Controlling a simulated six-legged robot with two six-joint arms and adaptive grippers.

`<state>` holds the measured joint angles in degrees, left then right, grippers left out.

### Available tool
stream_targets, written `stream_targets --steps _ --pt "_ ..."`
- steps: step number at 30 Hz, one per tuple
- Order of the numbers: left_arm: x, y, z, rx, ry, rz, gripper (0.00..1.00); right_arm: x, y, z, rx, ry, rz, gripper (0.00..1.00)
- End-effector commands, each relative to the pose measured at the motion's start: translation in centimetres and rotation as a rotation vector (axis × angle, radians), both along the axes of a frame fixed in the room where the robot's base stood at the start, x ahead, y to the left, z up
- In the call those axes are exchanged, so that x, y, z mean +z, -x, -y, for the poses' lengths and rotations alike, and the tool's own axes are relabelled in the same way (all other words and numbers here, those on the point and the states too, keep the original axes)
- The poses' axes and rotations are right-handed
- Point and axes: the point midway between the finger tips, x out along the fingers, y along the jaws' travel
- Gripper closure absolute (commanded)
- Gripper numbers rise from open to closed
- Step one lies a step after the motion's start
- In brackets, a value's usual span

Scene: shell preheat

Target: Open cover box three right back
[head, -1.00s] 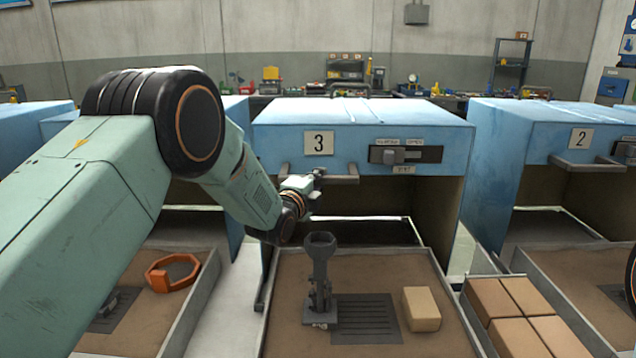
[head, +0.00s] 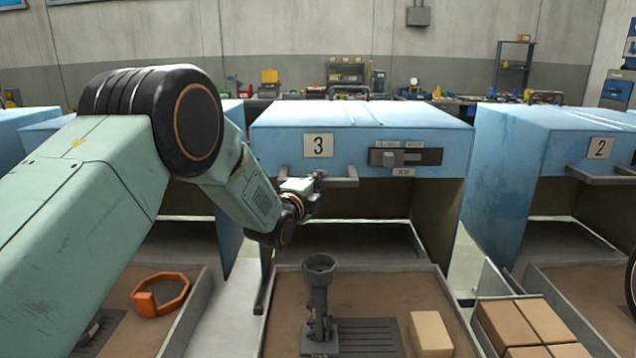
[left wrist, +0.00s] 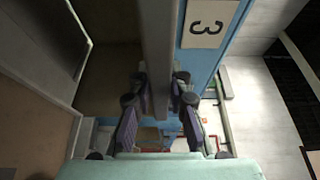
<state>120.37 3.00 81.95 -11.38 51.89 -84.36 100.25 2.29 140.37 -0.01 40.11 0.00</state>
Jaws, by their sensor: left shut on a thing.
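The blue cover of box three (head: 430,118) carries a "3" plate (head: 318,146) and a grey bar handle (head: 342,183) on its front. It stands over the back of its sand-coloured tray (head: 286,290), whose front part is uncovered. In the left wrist view, the fingers (left wrist: 160,88) are shut on either side of the grey bar (left wrist: 158,35), beside the "3" plate (left wrist: 208,22). My right gripper is not in view.
In the uncovered tray stand a dark grey stand (head: 318,300) and a tan block (head: 431,333). Box two (head: 530,140) is at the right, with several tan bricks (head: 525,325) near it. An orange ring (head: 162,294) lies in the left tray.

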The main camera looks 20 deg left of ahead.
Motion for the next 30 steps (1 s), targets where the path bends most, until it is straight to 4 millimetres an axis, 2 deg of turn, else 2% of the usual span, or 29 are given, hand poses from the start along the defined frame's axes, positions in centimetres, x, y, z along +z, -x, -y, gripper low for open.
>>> stream_targets --steps 18,19,27,30 --pt "0.19 0.23 0.14 -0.002 -0.002 0.004 1.00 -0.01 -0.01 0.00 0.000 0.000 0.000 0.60" --pt "0.17 0.22 0.14 -0.002 -0.002 0.004 0.81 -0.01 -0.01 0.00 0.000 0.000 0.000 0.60" --pt "0.04 0.09 0.08 -0.002 -0.002 0.001 0.58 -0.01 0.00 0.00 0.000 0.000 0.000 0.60" --pt "0.02 0.04 0.06 -0.002 -0.001 0.001 0.58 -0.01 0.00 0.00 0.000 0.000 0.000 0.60"
